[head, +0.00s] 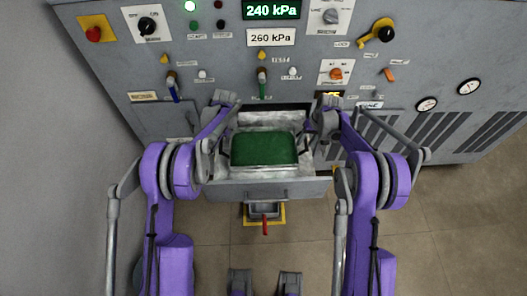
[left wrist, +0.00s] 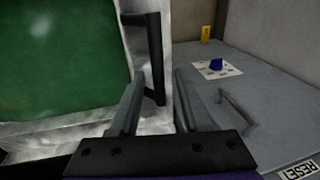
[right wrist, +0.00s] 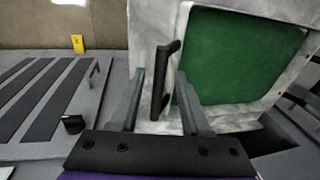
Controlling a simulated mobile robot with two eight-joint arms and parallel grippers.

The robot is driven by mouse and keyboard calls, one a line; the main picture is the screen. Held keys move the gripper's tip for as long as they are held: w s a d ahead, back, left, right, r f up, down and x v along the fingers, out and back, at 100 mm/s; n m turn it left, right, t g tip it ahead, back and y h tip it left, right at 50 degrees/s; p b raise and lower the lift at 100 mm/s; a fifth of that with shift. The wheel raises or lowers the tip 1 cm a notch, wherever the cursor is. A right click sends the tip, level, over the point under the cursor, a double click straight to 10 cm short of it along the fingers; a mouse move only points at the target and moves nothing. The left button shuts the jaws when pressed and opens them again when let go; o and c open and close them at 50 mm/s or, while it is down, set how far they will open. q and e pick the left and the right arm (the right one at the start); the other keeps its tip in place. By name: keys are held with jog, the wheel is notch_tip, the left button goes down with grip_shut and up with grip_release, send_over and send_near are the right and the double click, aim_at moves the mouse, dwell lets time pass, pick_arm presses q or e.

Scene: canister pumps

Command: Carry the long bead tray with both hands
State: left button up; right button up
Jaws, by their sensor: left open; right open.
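The bead tray (head: 264,119) is a pale, worn metal box with a green filling (head: 264,149), sitting at the open drawer. A black bar handle stands on each side. In the left wrist view my left gripper (left wrist: 160,78) is open, with one black handle (left wrist: 156,50) showing between its fingers. In the right wrist view my right gripper (right wrist: 159,75) is open, with the other black handle (right wrist: 160,90) between its fingers. Neither gripper is closed on a handle. In the head view my wrists partly hide the handles and fingertips.
The open grey drawer front (head: 265,190) lies below the tray. A grey control panel (head: 225,60) with knobs, levers and displays rises behind. A small box with a red lever (head: 265,225) and yellow edging stands on the floor in front. The tiled floor at right is clear.

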pick_arm(q)
jog(key=shift+r, duration=0.1)
pick_arm(e)
jog(key=shift+r, duration=0.3)
pick_arm(q)
jog(key=v, duration=1.1)
jog(key=shift+r, duration=0.45)
pick_arm(e)
jog(key=v, duration=1.1)
jog(key=shift+r, duration=0.25)
jog(key=shift+r, duration=0.1)
